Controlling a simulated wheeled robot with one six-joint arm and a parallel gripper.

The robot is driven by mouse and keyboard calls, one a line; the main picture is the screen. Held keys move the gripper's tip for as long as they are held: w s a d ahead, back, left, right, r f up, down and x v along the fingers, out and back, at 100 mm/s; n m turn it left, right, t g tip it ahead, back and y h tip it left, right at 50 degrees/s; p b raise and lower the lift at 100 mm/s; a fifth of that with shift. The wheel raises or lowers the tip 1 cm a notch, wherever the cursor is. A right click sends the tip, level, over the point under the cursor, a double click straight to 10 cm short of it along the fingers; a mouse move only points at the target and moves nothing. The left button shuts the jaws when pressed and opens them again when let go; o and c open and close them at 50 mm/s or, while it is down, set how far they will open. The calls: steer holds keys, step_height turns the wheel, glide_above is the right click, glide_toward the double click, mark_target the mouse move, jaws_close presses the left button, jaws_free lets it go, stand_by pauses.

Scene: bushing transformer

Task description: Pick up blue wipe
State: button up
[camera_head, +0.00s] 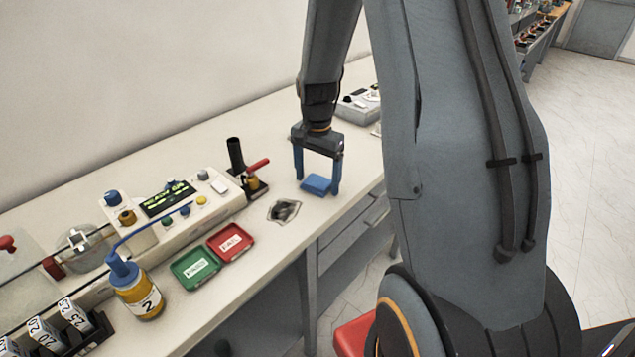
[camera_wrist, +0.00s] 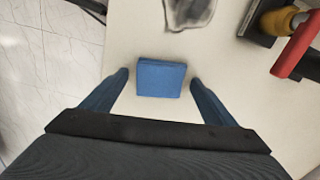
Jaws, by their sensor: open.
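The blue wipe (camera_head: 317,185) is a small folded blue block lying flat on the bench near its front edge. In the wrist view the wipe (camera_wrist: 161,78) lies between the two finger tips, with a gap on each side. My gripper (camera_head: 318,187) is open, with its two blue fingers pointing down on either side of the wipe. In the wrist view my gripper (camera_wrist: 160,80) holds nothing. Whether the fingertips touch the bench cannot be told.
A crumpled grey patch (camera_head: 284,210) lies left of the wipe. A stand with a black cylinder (camera_head: 236,155) and a red-handled tool (camera_head: 257,166) is behind it. Green (camera_head: 195,267) and red (camera_head: 230,242) trays, a device (camera_head: 165,208) and a bottle (camera_head: 135,290) stand further left.

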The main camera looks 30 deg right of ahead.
mark_target(317, 182)
steer(key=c, duration=1.1)
step_height(317, 182, up, 10)
steer(key=b, duration=0.2)
steer(key=shift+b, duration=0.4)
steer(key=o, duration=0.4)
steer(key=c, duration=0.3)
steer(key=shift+a, duration=0.1)
